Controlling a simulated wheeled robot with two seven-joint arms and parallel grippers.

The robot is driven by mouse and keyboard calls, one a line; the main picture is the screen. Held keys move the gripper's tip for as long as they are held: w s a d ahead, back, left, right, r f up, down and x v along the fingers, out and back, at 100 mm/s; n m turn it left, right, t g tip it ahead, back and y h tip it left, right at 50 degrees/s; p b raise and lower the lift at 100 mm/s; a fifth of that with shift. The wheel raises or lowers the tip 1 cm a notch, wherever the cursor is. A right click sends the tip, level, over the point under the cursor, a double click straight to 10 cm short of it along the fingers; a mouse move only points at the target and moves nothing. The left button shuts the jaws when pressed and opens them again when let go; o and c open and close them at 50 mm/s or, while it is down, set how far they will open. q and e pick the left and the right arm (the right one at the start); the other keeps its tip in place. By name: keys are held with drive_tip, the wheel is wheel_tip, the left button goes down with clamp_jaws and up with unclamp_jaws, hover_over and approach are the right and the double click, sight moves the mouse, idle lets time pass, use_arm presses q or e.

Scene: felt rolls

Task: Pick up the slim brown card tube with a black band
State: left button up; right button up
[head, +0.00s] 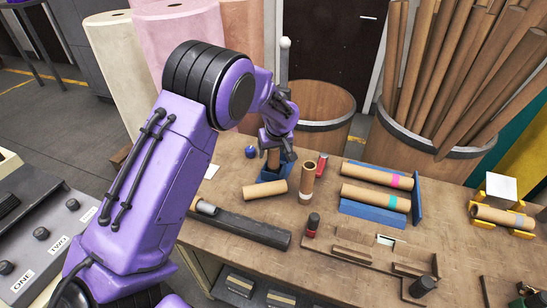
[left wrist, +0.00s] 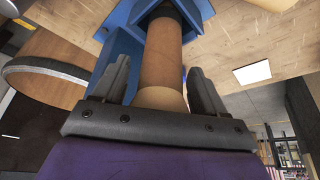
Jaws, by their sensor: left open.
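A slim brown card tube (head: 273,159) stands upright in a blue holder (head: 268,190) on the bench, below my left gripper (head: 277,146). In the left wrist view the tube (left wrist: 162,58) runs between the two dark fingers of the left gripper (left wrist: 166,85), with gaps beside it. The fingers are open. The gripper hides part of the tube in the head view. My right gripper is not in view.
Another tube (head: 265,190) lies in front of the holder, and one (head: 307,180) stands to its right. Tubes with pink (head: 378,176) and teal (head: 375,197) bands lie on a blue rack. A blue ball (head: 251,152) sits behind left. Large barrels (head: 318,112) stand behind the bench.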

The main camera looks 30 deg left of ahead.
use_arm(q)
clamp_jaws()
drive_tip(key=shift+r, duration=0.1)
